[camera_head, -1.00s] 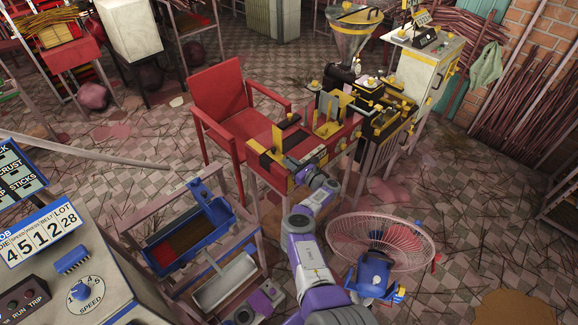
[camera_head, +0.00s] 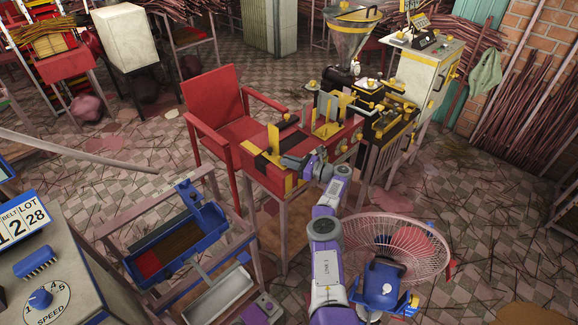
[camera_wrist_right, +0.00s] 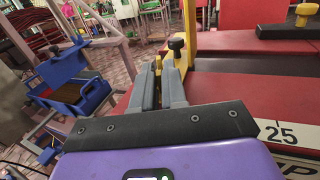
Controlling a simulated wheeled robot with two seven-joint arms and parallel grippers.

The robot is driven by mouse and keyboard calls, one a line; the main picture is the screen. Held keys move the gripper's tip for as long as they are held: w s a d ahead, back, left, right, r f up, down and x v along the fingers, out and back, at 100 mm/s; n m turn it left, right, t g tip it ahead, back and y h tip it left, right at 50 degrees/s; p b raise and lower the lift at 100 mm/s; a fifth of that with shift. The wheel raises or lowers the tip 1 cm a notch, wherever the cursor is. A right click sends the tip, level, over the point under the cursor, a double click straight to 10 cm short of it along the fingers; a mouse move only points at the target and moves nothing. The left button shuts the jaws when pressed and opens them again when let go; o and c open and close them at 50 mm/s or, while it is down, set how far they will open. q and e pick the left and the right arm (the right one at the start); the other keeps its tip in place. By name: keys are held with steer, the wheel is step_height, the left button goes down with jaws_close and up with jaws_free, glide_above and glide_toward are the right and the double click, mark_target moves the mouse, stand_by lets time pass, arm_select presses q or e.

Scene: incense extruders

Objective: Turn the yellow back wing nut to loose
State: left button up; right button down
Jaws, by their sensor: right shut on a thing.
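My right gripper (camera_head: 288,161) is at the near end of the red table (camera_head: 254,172), by its yellow and black end fittings. In the right wrist view its grey fingers (camera_wrist_right: 159,76) are shut on a small yellow piece, which looks like the yellow wing nut (camera_wrist_right: 158,63). The fingers hide most of it, so its turn angle cannot be told. A black knob (camera_wrist_right: 177,46) stands just right of the fingertips, in front of a yellow upright (camera_wrist_right: 189,28). Another yellow knob (camera_wrist_right: 305,11) sits on a black bar at the upper right. My left gripper is not in view.
A red chair (camera_head: 215,110) stands behind the table. A fan (camera_head: 391,250) stands close to my right arm. A blue-edged trough rack (camera_head: 178,247) is at the left front. A hopper machine (camera_head: 354,38) and white cabinet (camera_head: 424,78) stand beyond the table.

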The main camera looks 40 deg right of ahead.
steer(key=shift+w+a+r, duration=0.1)
steer(key=shift+r, duration=0.15)
steer(key=c, duration=1.3)
jaws_free()
steer(key=shift+o, duration=0.2)
steer(key=shift+f, duration=0.1)
steer(key=p+v, duration=0.2)
steer(key=v, duration=0.5)
steer(key=shift+s, duration=0.2)
